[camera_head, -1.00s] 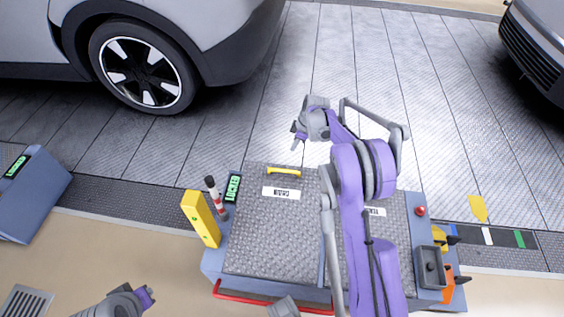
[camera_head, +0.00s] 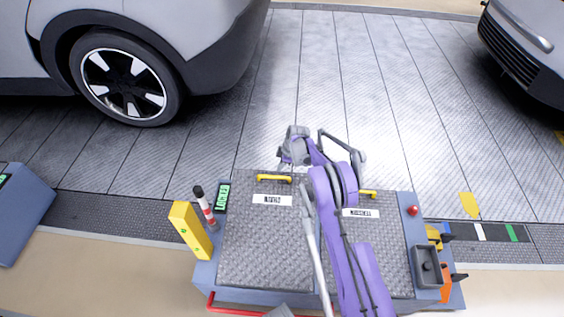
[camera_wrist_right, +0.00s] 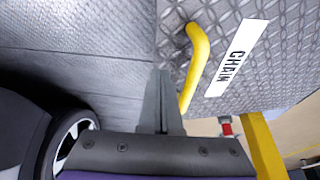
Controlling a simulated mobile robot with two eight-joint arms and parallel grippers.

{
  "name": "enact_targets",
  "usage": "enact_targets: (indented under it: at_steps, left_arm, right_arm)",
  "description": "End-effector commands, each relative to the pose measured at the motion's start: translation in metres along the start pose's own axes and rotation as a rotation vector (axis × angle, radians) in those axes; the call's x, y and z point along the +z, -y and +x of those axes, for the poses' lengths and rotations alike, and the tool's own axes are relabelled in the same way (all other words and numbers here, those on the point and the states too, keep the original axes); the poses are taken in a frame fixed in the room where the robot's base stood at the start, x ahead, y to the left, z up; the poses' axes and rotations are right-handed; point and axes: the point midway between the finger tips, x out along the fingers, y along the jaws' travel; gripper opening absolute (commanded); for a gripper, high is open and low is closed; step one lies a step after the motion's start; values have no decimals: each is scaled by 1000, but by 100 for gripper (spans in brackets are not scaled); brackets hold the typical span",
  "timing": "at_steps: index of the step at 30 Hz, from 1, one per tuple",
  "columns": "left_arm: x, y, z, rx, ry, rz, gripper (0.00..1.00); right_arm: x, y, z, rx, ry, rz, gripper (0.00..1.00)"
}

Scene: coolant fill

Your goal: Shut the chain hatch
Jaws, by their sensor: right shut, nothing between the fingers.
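The chain hatch is the left grey tread-plate lid (camera_head: 262,235) on the blue cabinet. It appears to lie flat, about level with the lid beside it. Its white label (camera_wrist_right: 237,58) reads CHAIN in the wrist view. Its yellow handle (camera_head: 274,178) is at the far edge and also shows in the wrist view (camera_wrist_right: 196,62). My right gripper (camera_head: 285,166) is just past that far edge, close to the handle. In the wrist view its fingers (camera_wrist_right: 160,100) are shut and empty beside the handle; contact cannot be told. My left gripper is out of view.
A second lid (camera_head: 390,245) with a yellow handle lies to the right, partly behind my right arm. A yellow post (camera_head: 190,230) and a red-and-white post (camera_head: 205,208) stand left of the hatch. A red button (camera_head: 412,210) sits right. A car (camera_head: 215,45) stands back left.

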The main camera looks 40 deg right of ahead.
Motion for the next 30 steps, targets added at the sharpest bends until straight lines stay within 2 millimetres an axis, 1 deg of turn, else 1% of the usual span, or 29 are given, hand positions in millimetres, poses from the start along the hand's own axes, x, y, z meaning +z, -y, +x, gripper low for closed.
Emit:
enact_targets:
  at_steps: [1,5,16,19,20,23,27,30]
  left_arm:
    - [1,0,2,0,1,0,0]
    - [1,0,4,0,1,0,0]
    - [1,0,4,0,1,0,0]
    - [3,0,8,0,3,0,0]
    - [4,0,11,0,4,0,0]
    - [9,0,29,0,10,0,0]
    - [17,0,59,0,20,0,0]
    - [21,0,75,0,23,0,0]
  right_arm:
    - [2,-1,7,0,0,0,0]
    - [5,-3,15,0,0,0,0]
    - [5,-3,17,0,0,0,0]
    - [7,-4,22,-1,0,0,0]
    - [8,-4,26,-1,1,0,0]
    - [15,-7,49,-2,2,0,0]
    - [26,-13,88,-2,3,0,0]
    - [33,-14,112,-2,2,0,0]
